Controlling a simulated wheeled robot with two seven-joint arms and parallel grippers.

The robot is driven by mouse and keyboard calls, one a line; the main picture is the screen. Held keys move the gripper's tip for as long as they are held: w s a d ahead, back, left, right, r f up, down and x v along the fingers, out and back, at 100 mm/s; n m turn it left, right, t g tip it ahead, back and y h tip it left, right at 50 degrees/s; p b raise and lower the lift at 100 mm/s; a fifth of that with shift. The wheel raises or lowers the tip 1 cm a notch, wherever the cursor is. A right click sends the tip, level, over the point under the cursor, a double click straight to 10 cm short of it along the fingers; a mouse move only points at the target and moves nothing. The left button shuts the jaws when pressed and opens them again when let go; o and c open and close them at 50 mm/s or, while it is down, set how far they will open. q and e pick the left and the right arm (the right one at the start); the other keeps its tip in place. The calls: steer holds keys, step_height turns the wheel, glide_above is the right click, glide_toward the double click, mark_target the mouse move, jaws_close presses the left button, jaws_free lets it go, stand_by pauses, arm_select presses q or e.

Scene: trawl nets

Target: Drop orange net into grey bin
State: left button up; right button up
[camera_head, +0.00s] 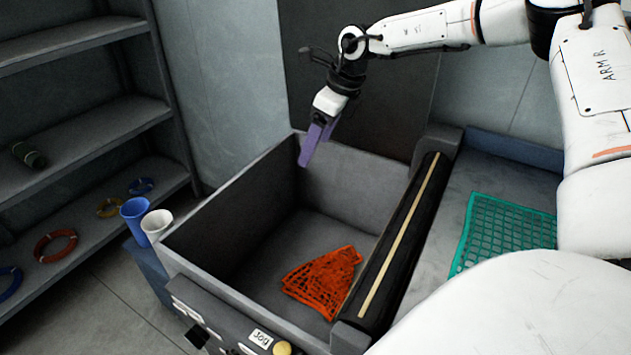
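The orange net (322,281) lies in a folded heap on the floor of the grey bin (222,222), against the side by the black roller. My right gripper (311,153), with purple fingers, hangs over the far part of the bin, near its back wall. It is above and apart from the net, and nothing shows in it. The fingers overlap from this angle, so the gap between them is unclear. My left gripper is not in view.
A black roller (402,245) with a tan stripe borders the bin's right side. Beyond it a green net (503,233) lies on a grey surface. A blue cup (136,217) and white cup (157,226) stand left of the bin. Shelves (95,130) with rope coils stand at left.

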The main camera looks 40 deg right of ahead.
arm_select(q)
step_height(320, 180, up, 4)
steer(key=p, duration=0.4)
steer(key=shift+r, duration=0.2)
arm_select(e)
step_height(320, 180, up, 6)
steer(key=s+g, duration=0.1)
steer(key=g, duration=0.1)
steer(key=shift+d+h, duration=0.2)
steer(key=shift+h, duration=0.2)
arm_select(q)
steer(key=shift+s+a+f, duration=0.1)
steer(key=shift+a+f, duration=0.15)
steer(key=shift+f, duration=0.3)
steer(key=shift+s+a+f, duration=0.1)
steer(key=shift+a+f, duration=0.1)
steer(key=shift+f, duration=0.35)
arm_select(e)
step_height(320, 180, up, 10)
steer(key=s, duration=0.1)
steer(key=shift+s+d, duration=0.3)
